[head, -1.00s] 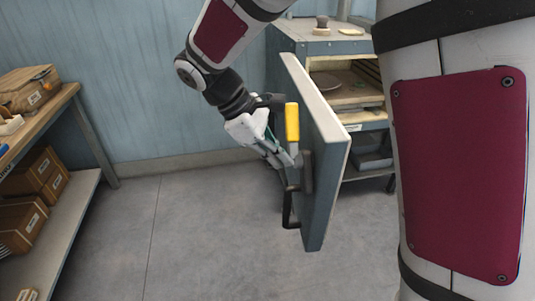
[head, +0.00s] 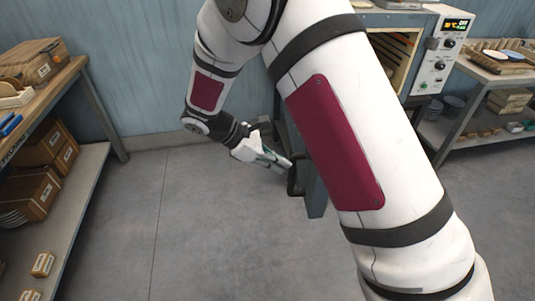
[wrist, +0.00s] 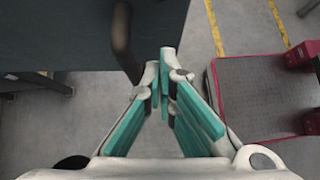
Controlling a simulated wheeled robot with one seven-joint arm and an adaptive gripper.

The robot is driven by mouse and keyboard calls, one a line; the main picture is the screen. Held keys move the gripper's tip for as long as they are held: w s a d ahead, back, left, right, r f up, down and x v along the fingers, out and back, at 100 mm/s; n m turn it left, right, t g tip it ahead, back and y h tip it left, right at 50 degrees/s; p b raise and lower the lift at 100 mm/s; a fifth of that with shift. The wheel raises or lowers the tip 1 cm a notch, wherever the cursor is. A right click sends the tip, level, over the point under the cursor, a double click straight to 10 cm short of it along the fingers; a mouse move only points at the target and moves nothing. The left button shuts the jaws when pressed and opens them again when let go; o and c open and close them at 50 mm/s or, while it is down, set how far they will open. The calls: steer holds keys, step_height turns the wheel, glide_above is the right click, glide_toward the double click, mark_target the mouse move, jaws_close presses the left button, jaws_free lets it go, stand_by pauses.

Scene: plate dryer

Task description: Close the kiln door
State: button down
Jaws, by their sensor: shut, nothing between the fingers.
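The kiln (head: 388,18) stands at the back right in the head view, its lit chamber partly visible past my arm. Its door (head: 316,200) stands open, swung out toward the camera. My arm hides most of the door; only its lower end and a strip beside the arm show. A black handle (head: 292,178) is on the door's left face. My gripper (head: 287,163) is shut and empty beside this handle. In the wrist view, the dark door panel (wrist: 60,35) fills the upper left, with the handle (wrist: 121,35) left of my fingertips (wrist: 168,58). I cannot tell whether they touch.
A control panel (head: 440,55) with a lit display is on the kiln's right side. A shelf table (head: 490,75) with dishes stands further right. A wooden bench (head: 45,85) with boxes is at the left. The floor (head: 200,230) between is clear.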

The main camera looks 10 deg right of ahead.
mark_target(294, 166)
steer(key=d, duration=0.1)
steer(key=d+f, duration=0.1)
steer(key=d, duration=0.2)
steer(key=shift+s+f+p, duration=0.25)
steer(key=shift+p, duration=0.05)
steer(key=shift+d, duration=0.9)
